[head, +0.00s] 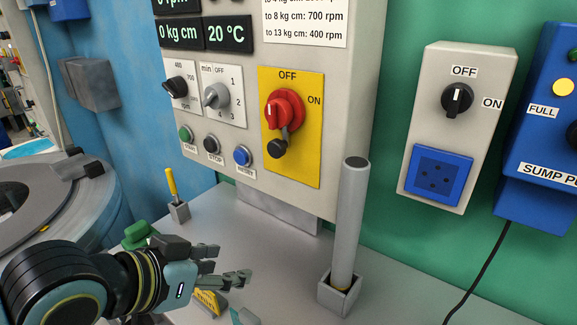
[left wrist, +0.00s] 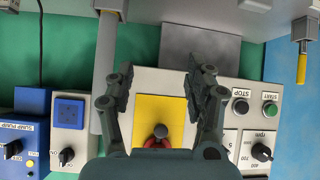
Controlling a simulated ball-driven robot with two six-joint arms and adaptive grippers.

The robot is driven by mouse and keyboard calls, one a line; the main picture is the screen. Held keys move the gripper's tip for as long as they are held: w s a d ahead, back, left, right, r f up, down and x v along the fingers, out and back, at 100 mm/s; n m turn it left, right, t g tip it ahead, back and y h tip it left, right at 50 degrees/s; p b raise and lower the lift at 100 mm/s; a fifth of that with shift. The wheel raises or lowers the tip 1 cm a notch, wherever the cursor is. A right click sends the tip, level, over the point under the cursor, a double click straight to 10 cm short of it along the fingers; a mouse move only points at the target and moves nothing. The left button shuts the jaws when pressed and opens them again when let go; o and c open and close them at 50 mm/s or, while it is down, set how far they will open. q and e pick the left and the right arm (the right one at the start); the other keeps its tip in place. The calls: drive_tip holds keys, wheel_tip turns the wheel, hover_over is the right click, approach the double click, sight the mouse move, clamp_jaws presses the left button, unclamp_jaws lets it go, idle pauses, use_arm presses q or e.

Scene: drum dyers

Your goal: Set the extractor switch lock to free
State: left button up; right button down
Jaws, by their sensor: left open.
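The red rotary switch (head: 285,108) sits on a yellow plate (head: 308,155) marked OFF at the top and ON at the right. A dark stem with a round black knob (head: 277,148) hangs at its lower part; I take this for the lock. My left gripper (head: 228,265) is open and empty, low in front of the panel and apart from the switch. In the left wrist view its fingers frame the yellow plate (left wrist: 173,110), with the red switch (left wrist: 152,142) and the black knob (left wrist: 162,131) partly hidden by the gripper body. My right gripper is not in view.
A grey upright rod (head: 349,220) stands in a square holder right of the panel. A yellow-handled tool (head: 172,186) stands in a small holder at the left. A socket box (head: 455,125) hangs on the green wall. The grey shelf is partly clear.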

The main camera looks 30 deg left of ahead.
sight(274, 151)
use_arm(q)
drive_tip(key=w+a+r+n+t+h, duration=0.1)
drive_tip(key=w+r+n+t+h, duration=0.1)
drive_tip(key=w+r+t, duration=0.65)
drive_tip(key=shift+g, duration=0.45)
drive_tip(key=w+b, duration=0.1)
drive_tip(key=w, duration=0.2)
drive_tip(key=w+r+b, duration=0.1)
drive_tip(key=w, duration=0.2)
drive_tip(key=w+r, duration=0.1)
drive_tip(key=w, duration=0.2)
drive_tip(key=shift+w+d+r+b, duration=0.15)
drive_tip(key=shift+w+b, duration=0.25)
drive_tip(key=shift+w, duration=0.4)
drive_tip(key=shift+c, duration=0.2)
clamp_jaws()
